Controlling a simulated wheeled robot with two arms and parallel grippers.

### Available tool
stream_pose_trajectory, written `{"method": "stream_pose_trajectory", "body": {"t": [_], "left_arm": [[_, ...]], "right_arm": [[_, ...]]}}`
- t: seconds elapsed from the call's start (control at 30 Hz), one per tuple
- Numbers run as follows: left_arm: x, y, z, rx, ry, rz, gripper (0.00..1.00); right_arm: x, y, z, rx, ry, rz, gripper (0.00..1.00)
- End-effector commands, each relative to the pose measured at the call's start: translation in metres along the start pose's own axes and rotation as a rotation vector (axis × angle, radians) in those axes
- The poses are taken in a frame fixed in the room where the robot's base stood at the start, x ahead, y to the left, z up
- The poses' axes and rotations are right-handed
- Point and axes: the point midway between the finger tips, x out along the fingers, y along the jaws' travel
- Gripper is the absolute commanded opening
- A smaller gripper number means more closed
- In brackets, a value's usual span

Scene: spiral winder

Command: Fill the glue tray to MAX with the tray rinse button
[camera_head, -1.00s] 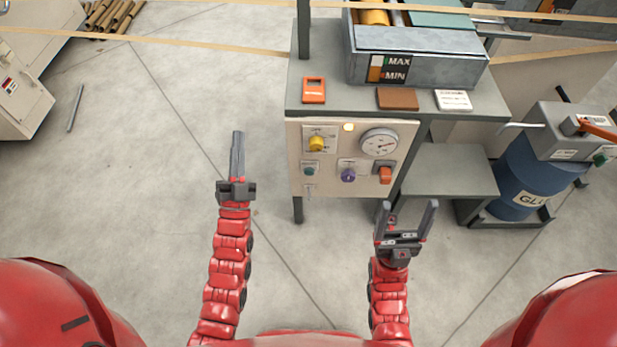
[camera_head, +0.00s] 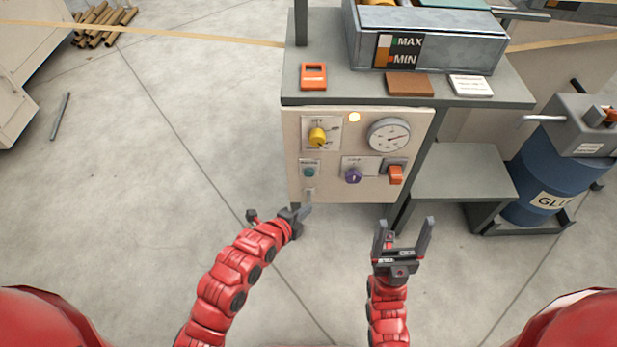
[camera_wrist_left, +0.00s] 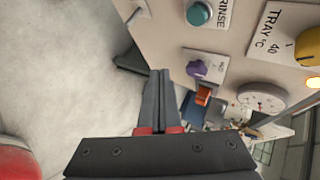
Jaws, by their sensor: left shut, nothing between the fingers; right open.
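The glue tray (camera_head: 450,52) sits on the bench top at the back, with a MAX/MIN level gauge (camera_head: 384,51) on its front. The gauge strip is white above and orange below. The teal rinse button (camera_head: 310,171) is at the lower left of the cream control panel (camera_head: 370,197). It shows larger, with a RINSE label, in the left wrist view (camera_wrist_left: 198,13). My left gripper (camera_head: 306,211) is shut and empty, low in front of the panel's lower left, below the button and apart from it. My right gripper (camera_head: 405,232) is open and empty, below the panel's right side.
The panel also has a yellow knob (camera_head: 317,136), a dial gauge (camera_head: 389,134), a purple knob (camera_head: 353,175), an orange switch (camera_head: 396,174) and a lit lamp (camera_head: 354,117). A blue glue drum (camera_head: 545,170) stands at right. The floor at left is largely clear.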

Motion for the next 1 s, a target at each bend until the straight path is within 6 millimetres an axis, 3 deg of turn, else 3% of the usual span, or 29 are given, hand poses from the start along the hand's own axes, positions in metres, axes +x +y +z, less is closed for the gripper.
{"method": "stream_pose_trajectory", "body": {"t": [0.47,0.9,1.0], "left_arm": [[0.004,0.000,0.002,0.006,0.002,0.007,0.00],[0.043,-0.029,0.030,0.004,0.001,0.006,0.00],[0.054,-0.032,0.036,0.007,0.002,0.002,0.00]], "right_arm": [[-0.001,0.000,0.000,0.000,0.000,0.000,0.81],[-0.007,0.000,0.001,0.000,0.000,0.000,0.81],[-0.022,-0.001,0.004,0.000,0.000,0.000,0.81]]}}
